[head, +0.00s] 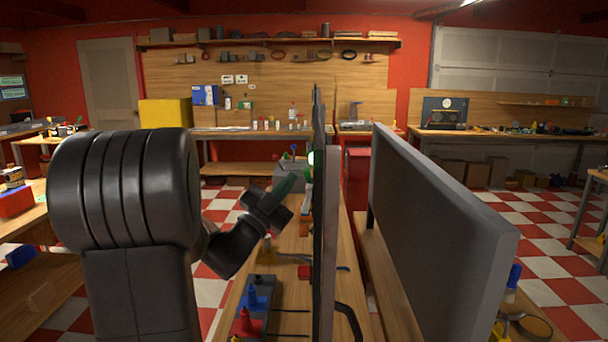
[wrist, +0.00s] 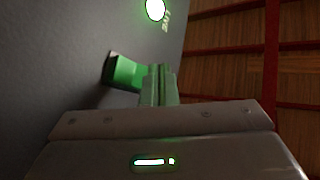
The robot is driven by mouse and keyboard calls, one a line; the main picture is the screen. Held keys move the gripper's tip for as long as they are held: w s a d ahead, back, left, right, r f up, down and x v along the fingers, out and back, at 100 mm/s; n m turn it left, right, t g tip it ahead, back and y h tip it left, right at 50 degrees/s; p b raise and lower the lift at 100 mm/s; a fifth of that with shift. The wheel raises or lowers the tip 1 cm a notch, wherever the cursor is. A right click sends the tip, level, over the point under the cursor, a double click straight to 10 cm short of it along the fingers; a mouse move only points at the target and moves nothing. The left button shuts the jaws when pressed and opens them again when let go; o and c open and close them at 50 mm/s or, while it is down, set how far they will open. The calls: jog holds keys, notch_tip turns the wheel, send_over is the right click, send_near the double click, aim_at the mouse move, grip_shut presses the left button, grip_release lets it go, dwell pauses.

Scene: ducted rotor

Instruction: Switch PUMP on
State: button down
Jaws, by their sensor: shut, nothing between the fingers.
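In the wrist view a dark grey panel (wrist: 50,60) fills the left side. A green switch piece (wrist: 122,72) stands out from it in a dark surround. A round lamp (wrist: 155,10) above it glows white with a green rim; the small label beside it is not readable. My gripper (wrist: 158,72) is shut and empty, its fingertips just right of the green piece; I cannot tell whether they touch it. In the head view the panel (head: 331,200) is nearly edge-on, and my gripper (head: 291,184) is at its left, near a green glow. No PUMP label is readable.
A wooden bench (head: 290,245) lies below my arm, with a blue and red fitting block (head: 252,305) on it. A large grey board (head: 440,220) stands right of the panel. Wooden slats with red edges (wrist: 300,80) show at right in the wrist view.

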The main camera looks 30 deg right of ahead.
dwell(0.4)
jog(key=shift+s+d+r+b, duration=0.2)
jog(key=shift+s+d+b, duration=0.05)
jog(key=shift+d+b, duration=0.1)
jog(key=shift+s+d+r, duration=0.2)
jog(key=shift+d, duration=0.2)
dwell(0.7)
jog(key=shift+a, duration=0.1)
jog(key=shift+w+a+f+b, duration=0.4)
jog(key=shift+w+a+b, duration=0.05)
jog(key=shift+a+b, duration=0.25)
jog(key=a, duration=0.1)
jog(key=w+a+f+b, duration=0.2)
jog(key=shift+w+a, duration=0.2)
jog(key=shift+a, duration=0.2)
dwell(0.5)
